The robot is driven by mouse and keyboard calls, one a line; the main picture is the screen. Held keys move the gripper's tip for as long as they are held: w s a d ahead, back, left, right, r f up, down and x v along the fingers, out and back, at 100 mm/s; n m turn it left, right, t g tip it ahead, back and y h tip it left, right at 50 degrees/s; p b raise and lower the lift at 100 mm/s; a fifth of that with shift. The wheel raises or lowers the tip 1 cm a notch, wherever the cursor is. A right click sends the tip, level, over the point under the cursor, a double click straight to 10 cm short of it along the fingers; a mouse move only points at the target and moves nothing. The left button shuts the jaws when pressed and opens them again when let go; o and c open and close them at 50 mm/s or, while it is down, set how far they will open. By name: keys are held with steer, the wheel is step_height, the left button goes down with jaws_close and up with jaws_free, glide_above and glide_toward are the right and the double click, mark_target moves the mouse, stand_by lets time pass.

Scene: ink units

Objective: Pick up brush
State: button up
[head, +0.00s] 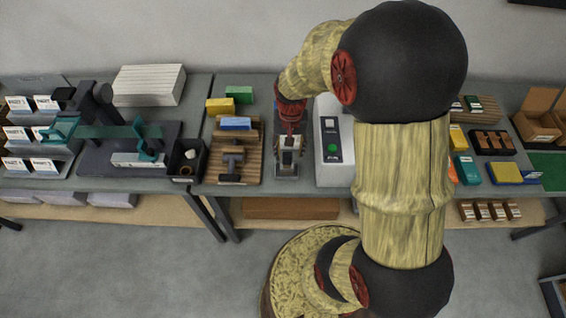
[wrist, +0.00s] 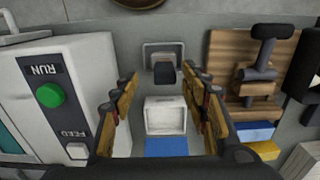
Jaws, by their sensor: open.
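A small upright item with a dark top (wrist: 164,73) stands in a shallow grey metal tray (wrist: 148,48) in the wrist view; I take it to be the brush, but its bristles cannot be made out. A pale block (wrist: 165,115) and a blue patch (wrist: 166,147) lie nearer the camera. My gripper (wrist: 160,80) is open, with its wood-coloured fingers on either side of the pale block and reaching toward the dark-topped item. No contact can be made out. In the head view my gripper (head: 290,142) is over the tray and partly hides what is there.
A white machine with a green button (wrist: 50,95) stands close on one side. On the other, a wooden board (head: 248,172) holds a dark T-shaped tool (head: 231,160). A black bin (head: 187,160) stands further left. Clear bench is narrow here.

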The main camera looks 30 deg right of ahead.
mark_target(287, 160)
step_height(287, 160, down, 2)
steer(key=shift+w+a+f+b, duration=0.15)
steer(key=shift+f+b, duration=0.1)
steer(key=shift+f, duration=0.65)
steer(key=shift+w+d+f+b, duration=0.15)
steer(key=shift+f+b, duration=0.1)
steer(key=shift+f, duration=0.6)
steer(key=shift+w+a+f+b, duration=0.15)
steer(key=shift+f+b, duration=0.1)
steer(key=shift+f, duration=0.65)
steer(key=c, duration=1.1)
jaws_close()
